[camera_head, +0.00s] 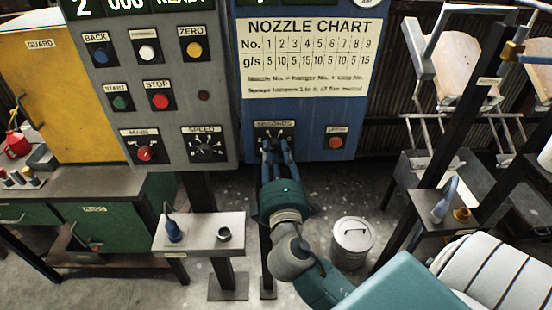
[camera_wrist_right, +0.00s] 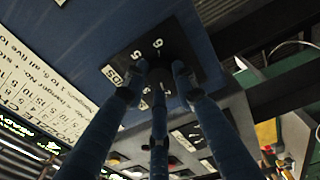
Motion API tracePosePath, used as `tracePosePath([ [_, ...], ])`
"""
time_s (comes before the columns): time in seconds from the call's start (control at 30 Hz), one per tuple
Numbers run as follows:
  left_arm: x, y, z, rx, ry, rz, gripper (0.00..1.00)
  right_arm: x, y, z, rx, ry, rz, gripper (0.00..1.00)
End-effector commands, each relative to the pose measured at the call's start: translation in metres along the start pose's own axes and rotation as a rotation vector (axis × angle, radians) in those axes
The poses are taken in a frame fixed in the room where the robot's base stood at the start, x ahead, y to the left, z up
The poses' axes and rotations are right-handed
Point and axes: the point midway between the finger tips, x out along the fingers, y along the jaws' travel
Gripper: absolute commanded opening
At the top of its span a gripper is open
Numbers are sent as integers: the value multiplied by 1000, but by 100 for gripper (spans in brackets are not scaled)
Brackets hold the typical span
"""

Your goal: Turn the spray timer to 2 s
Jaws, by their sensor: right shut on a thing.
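The spray timer is a dark dial plate labelled SECONDS (camera_head: 274,126) on the lower part of the blue panel. My right gripper (camera_head: 277,150) comes up from below, its blue fingers shut around the timer's knob. In the right wrist view, the fingers of this gripper (camera_wrist_right: 159,88) close around the black knob (camera_wrist_right: 160,76) from several sides. White numbers, 5 and 6 among them, show on the dial plate (camera_wrist_right: 186,48) beside it. The fingers hide part of the dial, and I cannot read the knob's setting. My left gripper is not in view.
An orange button (camera_head: 335,142) sits right of the timer. The grey panel (camera_head: 215,90) on the left carries buttons and a SPEED dial (camera_head: 205,147). A small stand (camera_head: 200,243) and a lidded can (camera_head: 352,236) flank my right arm below.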

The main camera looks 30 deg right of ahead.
Motion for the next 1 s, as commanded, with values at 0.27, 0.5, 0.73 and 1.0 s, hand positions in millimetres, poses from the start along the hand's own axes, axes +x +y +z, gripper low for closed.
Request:
tracePosePath([
  [0.27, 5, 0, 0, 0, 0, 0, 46, 0, -2, -1, 40, 0, -2, 1],
  [0.5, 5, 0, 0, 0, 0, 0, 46, 0, -2, -1, 40, 0, -2, 1],
  [0.73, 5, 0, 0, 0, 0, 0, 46, 0, -2, -1, 39, 0, -1, 46],
  [1.0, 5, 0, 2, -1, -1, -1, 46, -2, -1, 0, 39, -1, 0, 46],
])
